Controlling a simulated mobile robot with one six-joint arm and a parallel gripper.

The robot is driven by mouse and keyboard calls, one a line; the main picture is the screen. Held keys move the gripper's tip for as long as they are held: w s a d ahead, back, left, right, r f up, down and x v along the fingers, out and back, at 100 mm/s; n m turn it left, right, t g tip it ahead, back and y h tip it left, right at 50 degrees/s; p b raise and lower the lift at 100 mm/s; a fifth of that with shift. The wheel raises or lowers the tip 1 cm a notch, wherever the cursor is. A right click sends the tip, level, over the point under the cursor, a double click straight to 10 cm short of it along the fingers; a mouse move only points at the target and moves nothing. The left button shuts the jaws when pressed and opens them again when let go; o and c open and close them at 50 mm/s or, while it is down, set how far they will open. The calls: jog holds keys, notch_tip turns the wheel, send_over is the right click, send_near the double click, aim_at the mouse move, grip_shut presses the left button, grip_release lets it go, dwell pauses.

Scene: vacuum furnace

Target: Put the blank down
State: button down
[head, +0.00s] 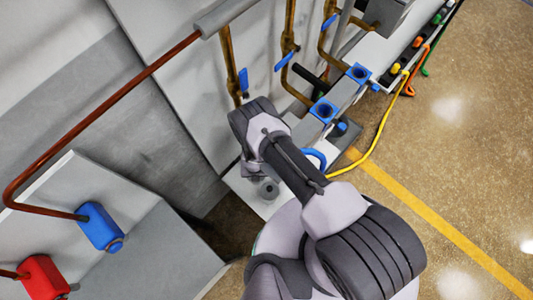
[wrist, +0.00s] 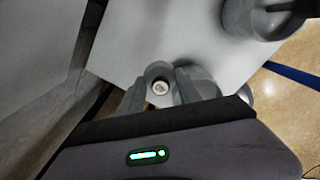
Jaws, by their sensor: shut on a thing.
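The blank (wrist: 159,87) shows in the wrist view as a small round piece with a pale marked face and a dark rim. It sits between the two grey fingers of my gripper (wrist: 161,90), which is shut on it. A white flat surface (wrist: 165,45) lies beyond and below the fingers. I cannot tell whether the blank touches it. In the head view my wrist hides the blank and most of the fingers, above the white ledge (head: 243,188) near the furnace wall.
A grey cylindrical fitting (head: 268,189) stands on the ledge; a grey round part (wrist: 252,17) is at the wrist view's upper right. Blue-topped fittings (head: 323,110), brass pipes (head: 289,40) and a yellow hose (head: 375,140) are close by. Open floor (head: 460,150) lies right.

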jog(key=w+d+b, duration=0.1)
jog(key=b, duration=0.1)
jog(key=w+d+f+b, duration=0.1)
jog(key=w+b, duration=0.1)
jog(key=b, duration=0.1)
jog(key=w+d+b, duration=0.1)
jog(key=b, duration=0.2)
jog(key=shift+w+d+f, duration=0.2)
jog(key=shift+w+d, duration=0.2)
jog(key=shift+s+f+b, duration=0.1)
jog(key=shift+f+b, duration=0.65)
jog(key=shift+b, duration=0.1)
notch_tip(320, 180, down, 5)
jog(key=b, duration=0.4)
jog(key=shift+a+r+b, duration=0.1)
jog(key=shift+r+b, duration=0.05)
jog(key=shift+b, duration=0.15)
jog(key=shift+r+p, duration=0.3)
jog(key=shift+f, duration=0.15)
jog(key=c, duration=1.3)
grip_release()
jog(key=shift+f, duration=0.1)
jog(key=o, duration=0.5)
